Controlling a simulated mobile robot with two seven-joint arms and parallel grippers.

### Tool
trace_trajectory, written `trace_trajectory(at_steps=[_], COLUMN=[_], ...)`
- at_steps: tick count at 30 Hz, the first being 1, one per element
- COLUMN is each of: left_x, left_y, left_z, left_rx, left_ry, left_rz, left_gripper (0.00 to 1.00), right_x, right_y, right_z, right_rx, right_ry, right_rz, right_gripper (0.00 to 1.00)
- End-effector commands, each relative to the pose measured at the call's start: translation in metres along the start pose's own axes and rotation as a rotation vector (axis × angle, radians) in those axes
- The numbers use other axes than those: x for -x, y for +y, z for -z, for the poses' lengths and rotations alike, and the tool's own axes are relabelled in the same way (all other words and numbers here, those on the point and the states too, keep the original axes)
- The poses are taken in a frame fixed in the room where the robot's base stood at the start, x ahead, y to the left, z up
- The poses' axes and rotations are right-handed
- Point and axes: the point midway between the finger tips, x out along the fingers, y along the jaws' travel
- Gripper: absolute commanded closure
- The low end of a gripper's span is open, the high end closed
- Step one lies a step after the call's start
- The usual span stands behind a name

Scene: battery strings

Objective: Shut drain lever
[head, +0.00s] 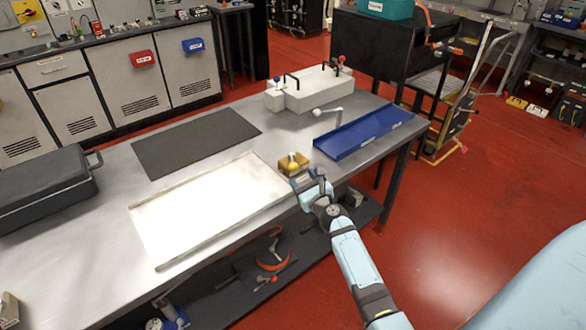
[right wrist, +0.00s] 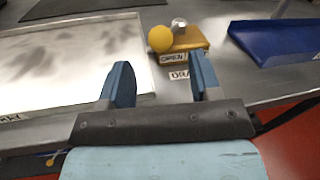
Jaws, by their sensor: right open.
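The drain lever is a yellow base block (head: 293,166) with a yellow ball knob, on the metal bench near its front edge. In the right wrist view the ball knob (right wrist: 160,39) sits to the left of a grey pivot on the yellow base (right wrist: 191,42). An OPEN label shows on the base, and a partly hidden label lies on the bench in front. My right gripper (right wrist: 162,72) is open and empty, just in front of the lever. Its two blue fingers point toward the block, with the knob seen between them and apart from them. My left gripper is out of view.
A white tray (head: 138,222) lies left of the lever and a blue tray (head: 362,136) right of it. A dark mat (head: 195,142) and a white box with handles (head: 308,95) are behind. A dark case (head: 40,187) stands at the far left.

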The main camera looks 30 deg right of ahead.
Motion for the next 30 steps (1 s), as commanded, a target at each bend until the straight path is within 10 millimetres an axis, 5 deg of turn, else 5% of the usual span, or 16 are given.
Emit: trace_trajectory(at_steps=[9,23,30], left_x=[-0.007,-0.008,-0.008], left_y=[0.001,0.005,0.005], left_z=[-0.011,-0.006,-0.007], left_rx=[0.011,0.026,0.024], left_ry=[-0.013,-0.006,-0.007], left_rz=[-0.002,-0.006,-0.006], left_gripper=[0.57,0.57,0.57], right_x=[-0.056,-0.068,-0.067], right_y=[0.000,0.000,0.000], right_z=[0.002,0.001,0.001], right_rx=[0.003,0.003,0.004], right_ry=[0.000,0.001,0.001], right_rz=[0.000,-0.001,-0.001], right_gripper=[0.42,0.42,0.97])
